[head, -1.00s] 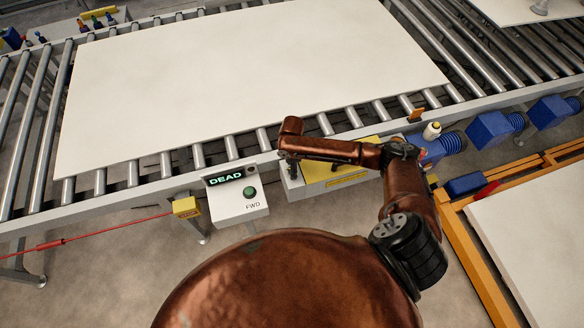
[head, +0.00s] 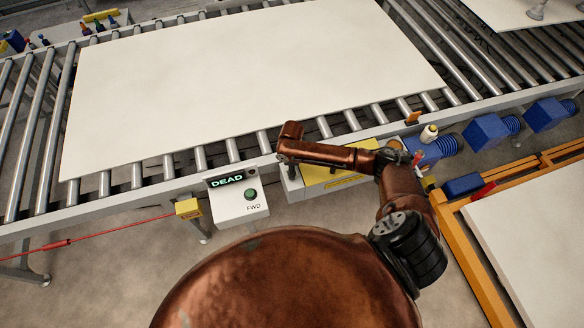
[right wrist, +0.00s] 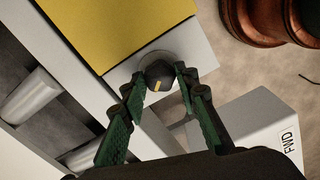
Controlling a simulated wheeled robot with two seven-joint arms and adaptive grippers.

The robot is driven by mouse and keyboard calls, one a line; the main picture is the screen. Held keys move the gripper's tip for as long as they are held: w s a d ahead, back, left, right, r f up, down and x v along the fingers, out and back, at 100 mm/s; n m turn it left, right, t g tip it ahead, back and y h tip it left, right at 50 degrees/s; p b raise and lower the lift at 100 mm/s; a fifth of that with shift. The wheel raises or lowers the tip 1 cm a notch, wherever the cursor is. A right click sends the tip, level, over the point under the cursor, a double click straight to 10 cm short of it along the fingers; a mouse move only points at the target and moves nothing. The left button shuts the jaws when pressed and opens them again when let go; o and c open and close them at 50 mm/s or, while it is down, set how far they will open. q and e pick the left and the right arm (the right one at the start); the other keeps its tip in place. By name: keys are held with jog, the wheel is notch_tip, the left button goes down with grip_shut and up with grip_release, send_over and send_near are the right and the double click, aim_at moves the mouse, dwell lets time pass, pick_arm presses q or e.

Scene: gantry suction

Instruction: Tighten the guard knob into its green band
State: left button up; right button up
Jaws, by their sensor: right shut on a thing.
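The guard knob (right wrist: 158,76) is a dark round knob with a yellow-orange mark, on the grey face beside the yellow guard plate (right wrist: 115,30) in the right wrist view. My right gripper (right wrist: 160,78) has its two green-padded fingers shut on the knob, one on each side. In the head view the yellow guard plate (head: 348,152) shows beneath my right forearm, which hides the knob. I cannot make out a green band around the knob. My left gripper is in no view.
A control box (head: 238,204) with a "DEAD" display and a green FWD button stands left of the guard. A large white board (head: 240,80) lies on the roller conveyor. Blue motors (head: 488,130) line the conveyor at right; an orange frame (head: 470,270) stands lower right.

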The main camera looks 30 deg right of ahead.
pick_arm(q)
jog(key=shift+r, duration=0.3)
pick_arm(e)
jog(key=o, duration=1.1)
jog(key=shift+o, duration=0.2)
notch_tip(320, 180, up, 12)
